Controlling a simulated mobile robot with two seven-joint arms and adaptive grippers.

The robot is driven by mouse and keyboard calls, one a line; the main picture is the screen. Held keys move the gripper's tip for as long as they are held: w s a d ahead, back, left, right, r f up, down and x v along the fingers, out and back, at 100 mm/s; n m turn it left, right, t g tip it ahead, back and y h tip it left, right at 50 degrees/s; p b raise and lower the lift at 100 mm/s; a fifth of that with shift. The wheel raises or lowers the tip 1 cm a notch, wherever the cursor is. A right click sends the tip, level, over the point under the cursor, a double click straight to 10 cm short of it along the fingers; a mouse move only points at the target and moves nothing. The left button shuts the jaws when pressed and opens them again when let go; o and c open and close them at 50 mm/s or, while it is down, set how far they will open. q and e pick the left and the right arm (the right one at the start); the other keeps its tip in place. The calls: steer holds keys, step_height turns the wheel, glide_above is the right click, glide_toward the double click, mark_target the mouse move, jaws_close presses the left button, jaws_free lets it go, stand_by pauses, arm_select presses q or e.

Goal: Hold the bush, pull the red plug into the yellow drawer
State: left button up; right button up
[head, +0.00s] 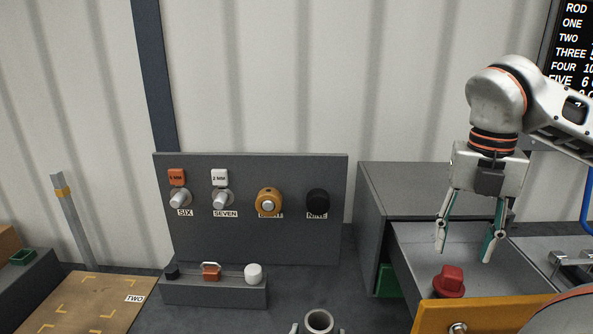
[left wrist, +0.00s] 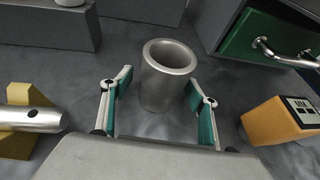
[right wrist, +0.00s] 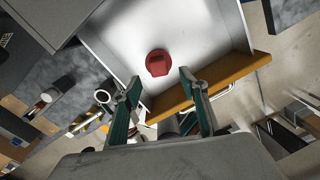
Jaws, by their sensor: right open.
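The red plug (head: 449,283) lies in the open yellow-fronted drawer (head: 440,318), on its floor; it also shows in the right wrist view (right wrist: 158,63). My right gripper (head: 463,252) is open and empty above the drawer, over the plug and apart from it. The bush (left wrist: 166,80) is a grey metal cylinder standing upright on the bench, hollow at the top; its rim shows at the bottom of the head view (head: 319,320). My left gripper (left wrist: 158,88) is open, with a finger on either side of the bush and a visible gap on the left.
A grey panel (head: 250,240) with several knobs or couplers stands at the back. A low block (head: 215,295) with small parts is before it. Beside the bush are an orange block (left wrist: 275,122) and a green drawer front (left wrist: 252,45) with a metal handle.

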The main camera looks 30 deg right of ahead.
arm_select(q)
steer(key=shift+r, duration=0.25)
steer(key=shift+s, duration=0.15)
steer(key=v, duration=1.1)
steer(key=shift+s+a+r, duration=0.1)
steer(key=shift+s+a, duration=0.15)
steer(key=shift+s, duration=0.1)
arm_select(e)
steer(key=shift+s, duration=0.15)
